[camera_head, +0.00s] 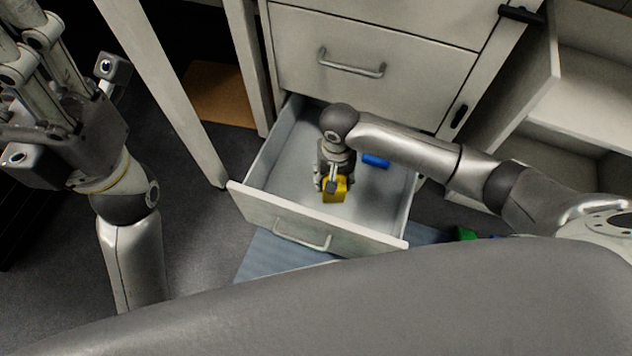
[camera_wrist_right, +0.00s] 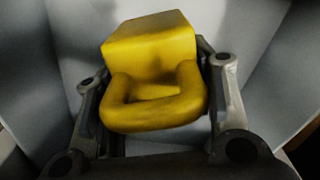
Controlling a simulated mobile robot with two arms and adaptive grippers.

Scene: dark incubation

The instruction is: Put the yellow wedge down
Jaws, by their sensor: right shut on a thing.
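The yellow wedge (camera_head: 334,192) is inside the open drawer (camera_head: 262,205), near the drawer's front panel. In the right wrist view the yellow wedge (camera_wrist_right: 150,50) shows a blocky body with a rounded loop toward me. My right gripper (camera_head: 332,183) reaches down into the drawer and is shut on the wedge, with one finger on each side (camera_wrist_right: 158,95). I cannot tell whether the wedge touches the drawer floor. My left gripper (camera_head: 70,100) is raised at the left, away from the drawer; its fingertips are not clearly shown.
A blue object (camera_head: 375,160) lies in the drawer behind and right of the wedge. A closed drawer (camera_head: 370,40) is above. An open cabinet (camera_head: 590,110) stands at the right. A green object (camera_head: 466,233) is on the floor side, right of the drawer. The drawer's left part is clear.

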